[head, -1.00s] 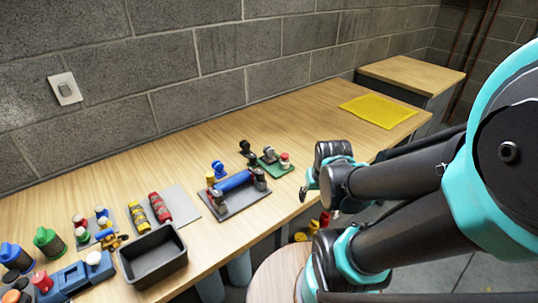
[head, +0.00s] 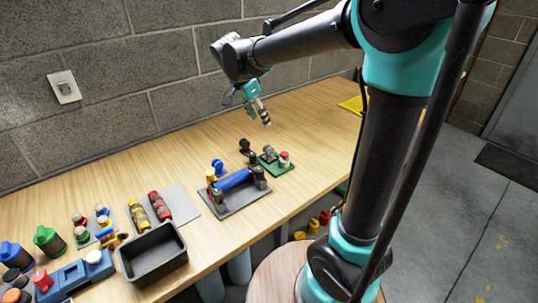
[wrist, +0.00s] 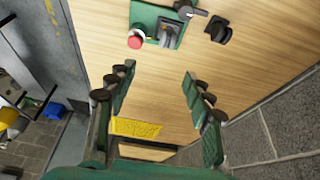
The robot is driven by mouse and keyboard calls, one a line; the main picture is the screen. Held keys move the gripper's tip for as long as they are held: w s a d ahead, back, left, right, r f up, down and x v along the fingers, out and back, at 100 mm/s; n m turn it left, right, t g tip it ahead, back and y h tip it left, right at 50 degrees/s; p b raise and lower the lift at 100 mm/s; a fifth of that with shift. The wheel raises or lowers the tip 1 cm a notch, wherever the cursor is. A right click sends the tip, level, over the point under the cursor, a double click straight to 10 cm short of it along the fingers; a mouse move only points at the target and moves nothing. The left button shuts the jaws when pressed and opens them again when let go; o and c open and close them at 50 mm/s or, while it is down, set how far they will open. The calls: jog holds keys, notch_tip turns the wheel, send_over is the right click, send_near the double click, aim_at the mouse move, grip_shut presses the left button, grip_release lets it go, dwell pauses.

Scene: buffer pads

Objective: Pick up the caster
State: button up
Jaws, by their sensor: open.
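A small black part that looks like the caster (head: 246,147) stands on the table beside a green pad (head: 284,168). In the wrist view the black part (wrist: 218,31) lies near the top, right of the green pad (wrist: 145,15). The green pad carries a grey metal part (head: 269,154) and a red-topped part (head: 284,158). My gripper (head: 264,117) is raised above the back of the table, open and empty. In the wrist view its spread fingers (wrist: 157,78) have bare wood and the distant yellow mat between them.
A black bin (head: 152,254) and more parts fill the left. A yellow mat (wrist: 136,128) lies at the far table end. The grey wall stands behind.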

send_near(269, 146)
jog(key=shift+m, duration=0.3)
jog(key=x, duration=0.5)
jog(key=shift+d, duration=0.25)
jog(key=x, duration=0.4)
jog(key=shift+w+a+f, duration=0.1)
jog(key=shift+w+a, duration=0.1)
jog(key=shift+a, duration=0.1)
jog(key=shift+w+d+f, duration=0.1)
jog(key=shift+d+f, duration=0.1)
jog(key=shift+f, duration=0.35)
jog(key=shift+c, duration=0.3)
grip_shut()
